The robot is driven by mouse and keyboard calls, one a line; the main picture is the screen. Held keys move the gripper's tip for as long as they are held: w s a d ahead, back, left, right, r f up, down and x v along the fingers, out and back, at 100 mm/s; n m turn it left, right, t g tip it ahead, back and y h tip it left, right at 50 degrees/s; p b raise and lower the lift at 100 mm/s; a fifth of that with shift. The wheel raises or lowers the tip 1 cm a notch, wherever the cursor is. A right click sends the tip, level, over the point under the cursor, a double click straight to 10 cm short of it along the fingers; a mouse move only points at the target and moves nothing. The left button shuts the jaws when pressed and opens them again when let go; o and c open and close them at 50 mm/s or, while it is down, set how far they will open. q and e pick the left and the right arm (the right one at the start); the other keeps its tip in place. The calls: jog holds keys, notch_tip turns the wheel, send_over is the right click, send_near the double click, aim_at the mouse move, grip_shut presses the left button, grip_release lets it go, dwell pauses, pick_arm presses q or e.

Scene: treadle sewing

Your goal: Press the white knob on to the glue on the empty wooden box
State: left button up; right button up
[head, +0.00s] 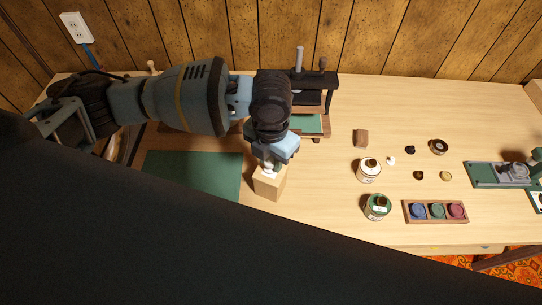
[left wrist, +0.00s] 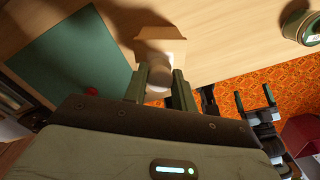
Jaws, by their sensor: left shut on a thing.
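The pale wooden box (head: 269,187) stands on the table to the right of the green mat. My left gripper (head: 267,163) is directly over it, pointing down. In the left wrist view, my left gripper (left wrist: 161,88) is shut on the white knob (left wrist: 158,80), which sits between its two fingers. The wooden box (left wrist: 164,47) lies just beyond the knob there. The knob is at or just above the box's top; I cannot tell whether they touch. The glue cannot be told apart from the knob. My right gripper (left wrist: 254,98) seems to show beyond, fingers apart and empty.
A green mat (head: 190,175) lies to the left. A black press-like stand (head: 314,84) is behind. To the right are a white jar (head: 368,171), a green jar (head: 377,207), a small brown block (head: 361,138) and a tray of coloured pots (head: 435,222). Table around the box's right side is clear.

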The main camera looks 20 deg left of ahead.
pick_arm(q)
jog(key=shift+f, duration=0.55)
jog(key=shift+s+f, duration=0.2)
jog(key=shift+f, duration=0.1)
dwell(3.0)
jog(key=shift+r, duration=0.1)
dwell(4.0)
